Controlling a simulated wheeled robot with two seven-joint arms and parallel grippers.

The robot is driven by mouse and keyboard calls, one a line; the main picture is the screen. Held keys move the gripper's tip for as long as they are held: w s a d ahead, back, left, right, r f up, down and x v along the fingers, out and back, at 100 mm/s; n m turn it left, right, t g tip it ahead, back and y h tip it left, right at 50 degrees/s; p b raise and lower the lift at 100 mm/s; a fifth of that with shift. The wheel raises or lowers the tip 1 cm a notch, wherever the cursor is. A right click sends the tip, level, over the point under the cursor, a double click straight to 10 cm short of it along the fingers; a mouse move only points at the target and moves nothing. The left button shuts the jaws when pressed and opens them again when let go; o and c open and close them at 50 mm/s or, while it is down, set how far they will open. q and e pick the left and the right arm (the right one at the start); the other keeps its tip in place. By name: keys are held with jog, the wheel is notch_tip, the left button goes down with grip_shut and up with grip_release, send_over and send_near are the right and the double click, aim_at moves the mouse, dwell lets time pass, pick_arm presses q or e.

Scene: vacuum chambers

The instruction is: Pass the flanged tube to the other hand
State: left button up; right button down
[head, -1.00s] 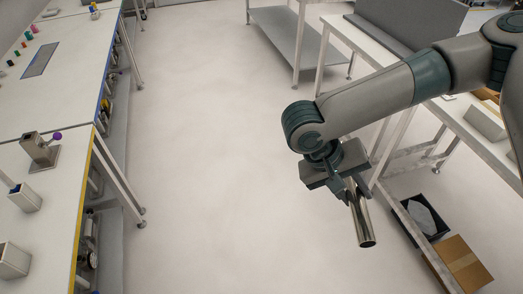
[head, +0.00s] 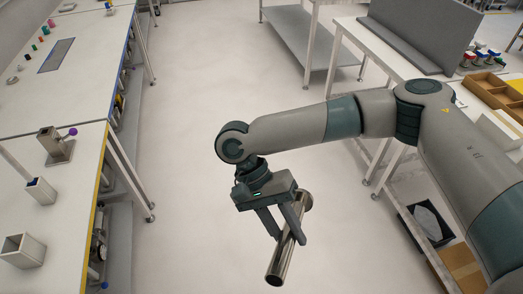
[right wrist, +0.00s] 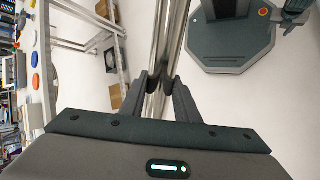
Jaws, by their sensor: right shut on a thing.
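The flanged tube (head: 281,258) is a shiny metal cylinder in the head view, held in the air over the open floor. It slants from a wider end at the upper right down to an open end at the lower left. My right gripper (head: 288,238) is shut around its middle, with the fingers pointing down. In the right wrist view the tube (right wrist: 172,35) runs up from between the fingers of the right gripper (right wrist: 161,84) and leaves the top of the picture. My left gripper is not seen in the head view.
White workbenches (head: 75,205) with metal fixtures and small parts line the left. A bench (head: 372,45) with a grey panel stands at the right, with a dark bin (head: 405,215) and a cardboard box (head: 462,265) below. The floor between is clear.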

jog(key=a+r+m+g+y+p, duration=0.2)
jog(key=a+r+m+y, duration=0.3)
jog(key=a+y, duration=0.2)
jog(key=a+r+m+g+y+p, duration=0.25)
jog(key=a+r+m+y, duration=0.2)
jog(key=a+y, duration=0.35)
jog(key=w+d+r+m+t+y+p, duration=0.1)
jog(key=w+d+m+t+y+p, duration=0.1)
jog(key=w+d+m+t+y, duration=0.6)
jog(key=w+m+t, duration=0.1)
jog(key=w+t, duration=0.3)
jog(key=t, duration=0.2)
jog(key=shift+w+d+r+p, duration=0.15)
jog(key=shift+d+r+p, duration=0.15)
jog(key=shift+d+r, duration=0.1)
jog(key=shift+f+b, duration=0.5)
jog(key=shift+f, duration=0.05)
